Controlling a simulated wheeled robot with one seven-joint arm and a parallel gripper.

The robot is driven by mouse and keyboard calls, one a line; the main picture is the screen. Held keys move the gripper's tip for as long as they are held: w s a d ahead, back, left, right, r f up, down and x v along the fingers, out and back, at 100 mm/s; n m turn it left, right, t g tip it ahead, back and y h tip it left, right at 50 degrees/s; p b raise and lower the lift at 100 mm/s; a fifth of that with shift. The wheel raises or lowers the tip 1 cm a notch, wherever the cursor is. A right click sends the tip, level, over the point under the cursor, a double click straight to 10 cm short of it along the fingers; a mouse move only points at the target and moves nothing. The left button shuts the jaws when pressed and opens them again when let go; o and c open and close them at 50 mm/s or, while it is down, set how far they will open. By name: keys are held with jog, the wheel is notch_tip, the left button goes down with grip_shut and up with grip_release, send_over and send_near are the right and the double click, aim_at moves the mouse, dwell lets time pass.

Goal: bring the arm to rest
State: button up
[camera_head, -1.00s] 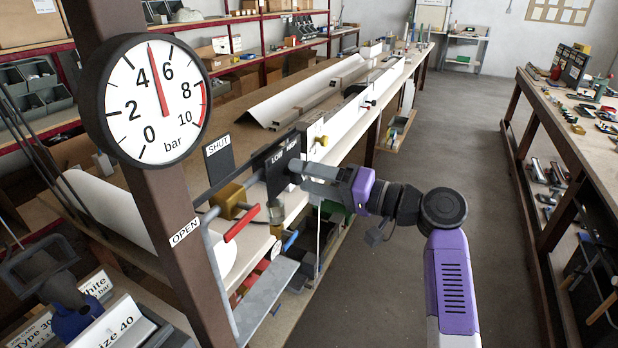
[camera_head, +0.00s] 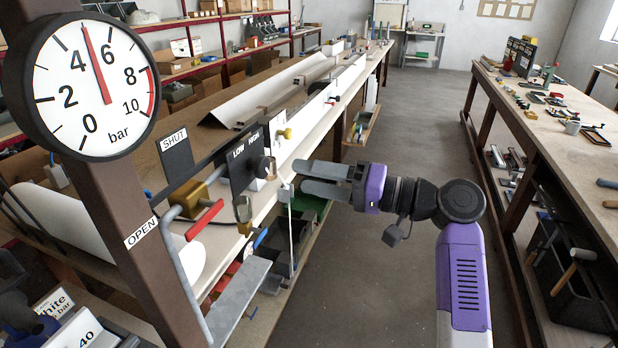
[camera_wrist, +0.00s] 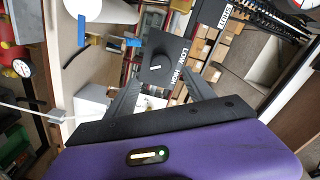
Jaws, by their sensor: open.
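My gripper (camera_head: 308,178) is open and empty in the head view, level above the bench's front edge. Its two grey fingers point left toward the black LOW/HIGH panel (camera_head: 246,163) and stand apart from it. In the wrist view the same panel (camera_wrist: 162,62) shows between my spread fingers (camera_wrist: 165,92), with its knob (camera_wrist: 155,67) facing me. The knob's exact setting is hard to tell. My purple arm reaches up from the lower right.
A pressure gauge (camera_head: 88,85) on a brown post reads about 5 bar. A red-handled valve (camera_head: 204,220) and a grey shelf (camera_head: 236,296) are below the panel. A second bench (camera_head: 545,125) stands at the right. The aisle floor (camera_head: 400,130) between is clear.

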jog(key=w+d+f+m+t+h, duration=0.2)
jog(key=w+d+m+t+h, duration=0.2)
jog(key=w+d+t+h, duration=0.3)
jog(key=s+d+f+m+t+h, duration=0.2)
jog(key=s+d+f+t+h, duration=0.4)
jog(key=s+d+f, duration=0.65)
jog(key=s+f+n+g+h, duration=0.2)
jog(key=s, duration=1.9)
jog(key=s+f+n+g+h, duration=0.2)
jog(key=s+f, duration=0.1)
jog(key=s, duration=1.8)
jog(key=shift+a+f, duration=0.2)
jog(key=shift+f, duration=0.15)
